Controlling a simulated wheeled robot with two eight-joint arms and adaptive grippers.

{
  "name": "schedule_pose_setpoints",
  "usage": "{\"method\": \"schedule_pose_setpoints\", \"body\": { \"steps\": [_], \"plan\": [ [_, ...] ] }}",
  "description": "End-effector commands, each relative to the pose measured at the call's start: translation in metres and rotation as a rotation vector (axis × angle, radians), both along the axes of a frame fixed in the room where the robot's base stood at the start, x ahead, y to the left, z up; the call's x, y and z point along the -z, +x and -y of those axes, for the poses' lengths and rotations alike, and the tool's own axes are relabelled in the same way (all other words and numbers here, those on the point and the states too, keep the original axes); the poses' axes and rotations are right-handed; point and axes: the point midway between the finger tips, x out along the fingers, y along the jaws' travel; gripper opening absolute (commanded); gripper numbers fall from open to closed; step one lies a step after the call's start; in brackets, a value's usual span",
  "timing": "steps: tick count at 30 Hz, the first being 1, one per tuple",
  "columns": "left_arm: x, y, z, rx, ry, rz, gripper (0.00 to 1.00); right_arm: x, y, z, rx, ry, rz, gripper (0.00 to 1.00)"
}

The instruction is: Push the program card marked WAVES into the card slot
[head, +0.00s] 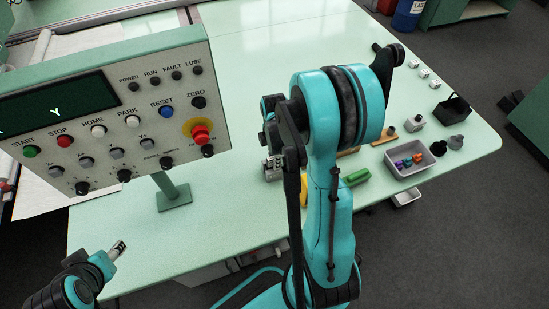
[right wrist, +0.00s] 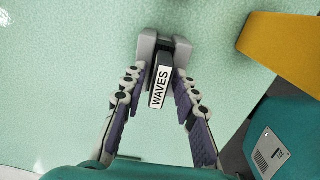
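My right gripper (right wrist: 164,52) shows best in the right wrist view, with its two grey fingertips closed on a dark program card. The card's white label, reading WAVES (right wrist: 160,88), faces the camera between the fingers. Pale green table surface lies behind the fingertips. In the head view my turquoise right arm stands over the table and hides much of the hand, so the card cannot be made out there. My left gripper (head: 117,250) is small at the lower left, and its finger opening cannot be made out. I cannot identify the card slot in either view.
A control panel (head: 110,105) on a green post stands at the left. A grey bin (head: 408,170) of small coloured parts and a black holder (head: 452,110) stand at the right. A green block (head: 356,177) lies near the arm. The table's far middle is clear.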

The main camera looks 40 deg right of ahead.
Motion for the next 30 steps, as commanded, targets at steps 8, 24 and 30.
{"method": "schedule_pose_setpoints", "body": {
  "steps": [8,24,30],
  "plan": [
    [0.0,0.0,0.0,0.0,0.0,0.0,0.5,-0.001,0.0,0.0,0.0,0.0,0.0,0.37],
    [0.0,0.0,0.0,0.0,0.0,0.0,0.5,-0.087,0.0,0.0,0.0,0.0,0.0,0.37],
    [0.0,0.0,0.0,0.0,0.0,0.0,0.5,-0.114,0.0,0.0,0.0,0.0,0.0,0.37]
  ]
}}
